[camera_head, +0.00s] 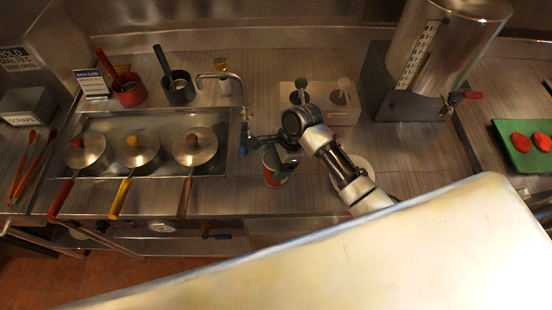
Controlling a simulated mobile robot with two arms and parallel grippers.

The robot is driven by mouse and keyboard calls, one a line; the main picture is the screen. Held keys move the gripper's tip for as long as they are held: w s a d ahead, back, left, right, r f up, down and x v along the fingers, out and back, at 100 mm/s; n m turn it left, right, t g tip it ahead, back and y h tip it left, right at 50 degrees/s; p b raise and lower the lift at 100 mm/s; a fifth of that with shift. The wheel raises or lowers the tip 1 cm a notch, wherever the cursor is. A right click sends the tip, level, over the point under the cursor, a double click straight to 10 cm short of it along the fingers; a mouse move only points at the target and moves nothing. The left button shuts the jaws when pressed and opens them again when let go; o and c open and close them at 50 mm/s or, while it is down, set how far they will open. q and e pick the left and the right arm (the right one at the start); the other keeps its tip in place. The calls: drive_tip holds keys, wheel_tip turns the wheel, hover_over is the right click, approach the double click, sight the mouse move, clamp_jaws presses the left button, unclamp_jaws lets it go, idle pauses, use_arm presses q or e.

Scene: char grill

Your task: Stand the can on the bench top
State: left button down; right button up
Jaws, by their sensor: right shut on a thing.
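The can (271,174), with a pale and red side and an open-looking top, is on or just above the bench top (235,197), right of the lidded pans. I cannot tell whether its base touches the bench. It looks close to upright. My right gripper (280,159) reaches in from the right and is shut on the can. The gripper hides part of the can's top and right side. My left gripper is not in view.
Several lidded pans, one with a yellow handle (121,197), sit in a well at left. A tap (222,77) stands behind. A pump-bottle holder (340,105) and a metal urn (450,45) stand right. A pale surface (400,255) fills the lower right.

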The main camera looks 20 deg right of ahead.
drive_tip(key=shift+w+f, duration=0.1)
drive_tip(key=shift+f, duration=0.15)
drive_tip(key=shift+f, duration=0.1)
drive_tip(key=o, duration=1.2)
drive_tip(key=shift+f, duration=0.1)
drive_tip(key=shift+c, duration=0.2)
drive_tip(key=b+v, duration=0.2)
drive_tip(key=v, duration=1)
drive_tip(key=shift+r, duration=0.3)
drive_tip(key=shift+f, duration=0.1)
